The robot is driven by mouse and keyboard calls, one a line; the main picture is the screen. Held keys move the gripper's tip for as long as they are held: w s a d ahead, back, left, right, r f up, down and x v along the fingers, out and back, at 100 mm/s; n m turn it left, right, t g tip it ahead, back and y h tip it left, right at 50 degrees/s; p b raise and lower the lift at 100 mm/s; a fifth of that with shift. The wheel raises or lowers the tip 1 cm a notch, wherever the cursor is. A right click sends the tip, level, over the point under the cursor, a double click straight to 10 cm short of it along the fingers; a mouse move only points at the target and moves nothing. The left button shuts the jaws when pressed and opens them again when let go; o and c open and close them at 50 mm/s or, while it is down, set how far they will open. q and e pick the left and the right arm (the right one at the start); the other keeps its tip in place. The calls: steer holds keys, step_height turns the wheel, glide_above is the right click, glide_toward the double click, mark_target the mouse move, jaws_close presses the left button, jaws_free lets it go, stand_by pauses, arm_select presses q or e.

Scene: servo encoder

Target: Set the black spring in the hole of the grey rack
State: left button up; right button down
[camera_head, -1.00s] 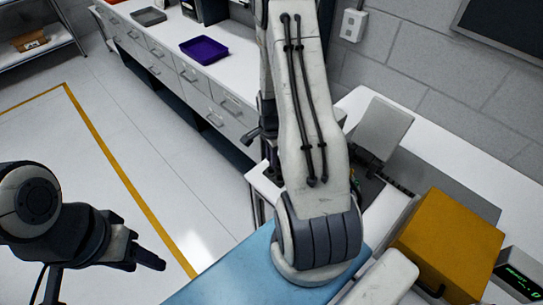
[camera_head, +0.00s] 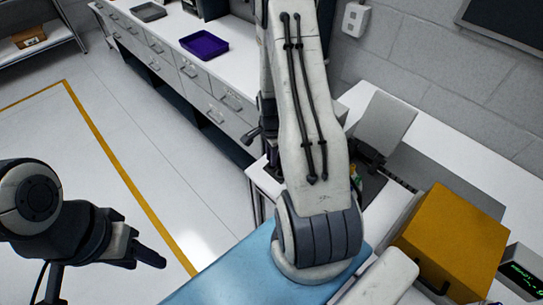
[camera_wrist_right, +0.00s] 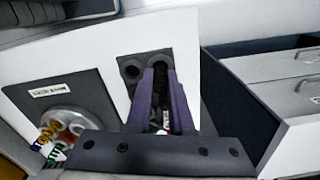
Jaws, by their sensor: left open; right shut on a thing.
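The dark grey rack (camera_wrist_right: 143,57) stands on a white surface in the right wrist view, with a round hole (camera_wrist_right: 130,70) showing in its top. My right gripper (camera_wrist_right: 160,70) is over the rack, its two purple-grey fingers shut on a dark piece, which I take to be the black spring (camera_wrist_right: 160,88). The spring is mostly hidden between the fingers, and I cannot tell whether it is inside a hole. In the head view my own arm hides the right gripper and the rack. My left gripper (camera_head: 148,257) is open and empty over the floor at the left.
A round holder with colourful items (camera_wrist_right: 60,130) sits left of the rack in the right wrist view; an open drawer (camera_wrist_right: 285,110) is at right. In the head view a yellow box (camera_head: 455,240) stands at right and a purple tray (camera_head: 204,45) is on the far counter.

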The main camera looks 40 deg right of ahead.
steer(key=shift+f, duration=0.4)
steer(key=shift+f+b, duration=0.35)
steer(key=shift+b, duration=0.15)
steer(key=c, duration=0.7)
jaws_free()
steer(key=shift+r, duration=0.1)
step_height(320, 180, up, 6)
steer(key=p, duration=0.5)
